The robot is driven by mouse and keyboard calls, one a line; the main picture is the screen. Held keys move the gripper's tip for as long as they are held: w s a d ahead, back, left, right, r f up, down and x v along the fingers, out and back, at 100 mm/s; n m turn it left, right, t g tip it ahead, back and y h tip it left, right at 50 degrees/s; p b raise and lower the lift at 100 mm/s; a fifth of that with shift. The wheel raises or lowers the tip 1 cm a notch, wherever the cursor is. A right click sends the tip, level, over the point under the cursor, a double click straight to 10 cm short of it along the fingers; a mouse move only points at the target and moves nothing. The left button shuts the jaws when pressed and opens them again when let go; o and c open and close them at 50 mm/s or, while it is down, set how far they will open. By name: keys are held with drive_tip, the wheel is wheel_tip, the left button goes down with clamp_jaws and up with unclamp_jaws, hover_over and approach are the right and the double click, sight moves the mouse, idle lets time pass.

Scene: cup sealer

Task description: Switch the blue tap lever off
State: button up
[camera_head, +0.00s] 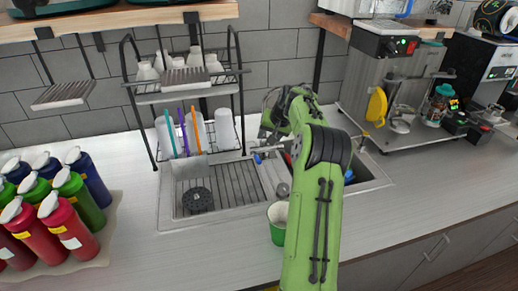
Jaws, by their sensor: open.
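My green arm reaches up from the bottom, over the sink's right part, to the tap at the back. My gripper (266,136) is small in the picture, just above and behind the tap, and partly hidden by my own arm. It is open, with nothing seen held in it. The metal tap (270,149) stands at the sink's back edge. Its blue lever (257,158) shows as a small blue patch at the left end, close below my gripper. I cannot tell whether they touch, nor the lever's exact angle. A bit of red shows to the right, beside my arm.
The sink (167,212) has a ribbed drainboard at left; my arm covers much of its basin. A green cup (277,222) stands in front. A black rack (143,98) with cups stands behind left. Several coloured bottles (82,205) crowd the left. A steel machine (375,80) stands right.

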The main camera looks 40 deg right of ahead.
drive_tip(key=s+r+n+g, duration=0.1)
drive_tip(key=r+n, duration=0.1)
drive_tip(key=n, duration=0.1)
drive_tip(key=p, duration=0.2)
approach(259, 159)
drive_tip(key=x, duration=0.9)
drive_tip(key=shift+w+d+f, duration=0.15)
drive_tip(key=shift+w+f, duration=0.05)
drive_tip(key=shift+w, duration=0.15)
clamp_jaws()
